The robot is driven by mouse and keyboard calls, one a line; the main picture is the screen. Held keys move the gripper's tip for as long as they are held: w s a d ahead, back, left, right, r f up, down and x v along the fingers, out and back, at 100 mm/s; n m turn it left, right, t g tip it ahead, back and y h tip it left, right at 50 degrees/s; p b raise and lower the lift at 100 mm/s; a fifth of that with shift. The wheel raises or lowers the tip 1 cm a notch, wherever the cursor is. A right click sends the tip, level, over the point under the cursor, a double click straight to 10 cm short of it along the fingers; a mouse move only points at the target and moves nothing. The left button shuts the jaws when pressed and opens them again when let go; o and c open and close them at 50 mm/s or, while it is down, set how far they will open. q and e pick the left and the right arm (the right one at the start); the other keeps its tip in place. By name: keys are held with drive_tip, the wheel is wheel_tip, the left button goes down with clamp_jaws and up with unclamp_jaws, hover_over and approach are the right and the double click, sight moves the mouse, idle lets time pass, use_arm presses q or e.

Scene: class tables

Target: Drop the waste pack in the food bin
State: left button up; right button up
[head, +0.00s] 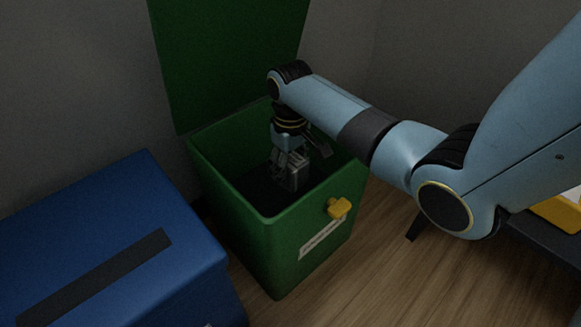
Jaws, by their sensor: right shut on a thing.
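The green bin (309,228) stands in the middle with its lid (228,60) raised at the back. A yellow knob and a pale label, too small to read, are on its front. My right gripper (288,160) points down inside the bin's opening, below the rim. It is shut on a small grey pack (297,178), which is dim and partly hidden by the fingers. The bin's floor is dark, and I cannot tell whether the pack touches it. My left gripper is out of view.
A blue bin (190,262) with a dark slot in its closed top stands at the left, close to the green bin. A dark table edge with a yellow item (557,214) is at the right. Walls are behind. Wooden floor (335,295) is free in front.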

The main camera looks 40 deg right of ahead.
sight(291, 159)
drive_tip(key=shift+f, duration=0.1)
drive_tip(key=shift+f, duration=0.5)
drive_tip(key=o, duration=1.2)
drive_tip(key=shift+o, duration=0.2)
drive_tip(key=shift+r, duration=0.25)
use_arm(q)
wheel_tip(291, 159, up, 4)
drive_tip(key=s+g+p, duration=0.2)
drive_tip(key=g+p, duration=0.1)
use_arm(e)
wheel_tip(291, 159, up, 6)
drive_tip(key=shift+w+f, duration=0.1)
drive_tip(key=shift+f, duration=0.1)
wheel_tip(291, 159, up, 7)
drive_tip(key=p, duration=0.4)
drive_tip(key=shift+f, duration=0.1)
drive_tip(key=shift+r+p, duration=0.2)
drive_tip(key=shift+p, duration=0.15)
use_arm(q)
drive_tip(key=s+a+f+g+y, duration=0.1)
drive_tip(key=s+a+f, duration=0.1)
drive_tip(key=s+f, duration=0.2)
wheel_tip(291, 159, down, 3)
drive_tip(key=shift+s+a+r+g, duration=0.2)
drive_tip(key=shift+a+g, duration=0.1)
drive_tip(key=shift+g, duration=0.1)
